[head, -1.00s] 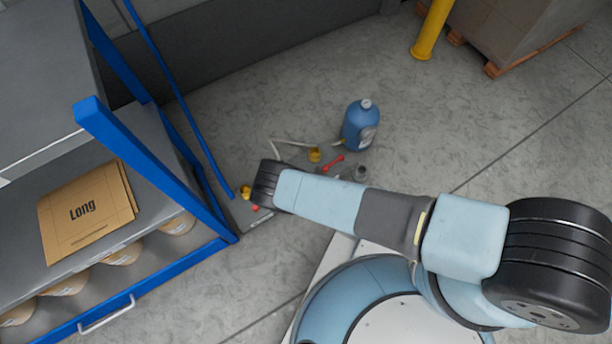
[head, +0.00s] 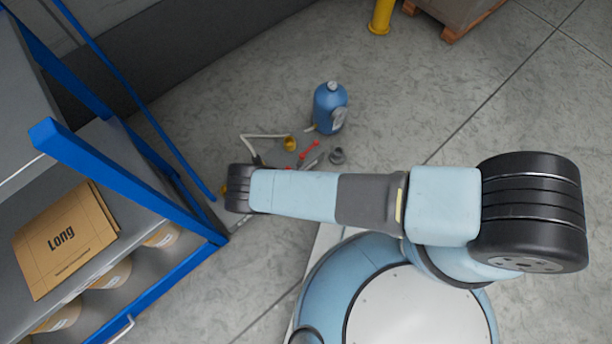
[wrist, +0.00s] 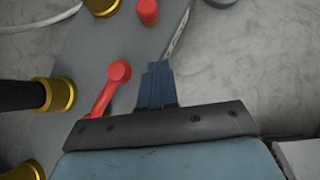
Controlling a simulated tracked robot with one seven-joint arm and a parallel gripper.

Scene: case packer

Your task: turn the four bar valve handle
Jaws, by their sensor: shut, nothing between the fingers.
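A red lever handle (wrist: 110,85) with a rounded end lies on a grey plate (wrist: 85,50) in the wrist view. Its lower end is hidden behind my gripper's dark body. My gripper (wrist: 157,78) has its blue fingers shut and empty, just right of the lever and apart from it in the picture. A short red knob (wrist: 147,12) stands above the fingertips in that view. In the head view a red handle (head: 309,150) shows on the floor-level fittings. My fingers cannot be made out there. No pressure marking can be read.
Brass fittings (wrist: 58,94) sit at the wrist view's left, one with a black hose. A blue bottle (head: 330,107) stands behind the fittings in the head view. A blue-framed rack (head: 120,175) is at left. Open concrete floor lies to the right.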

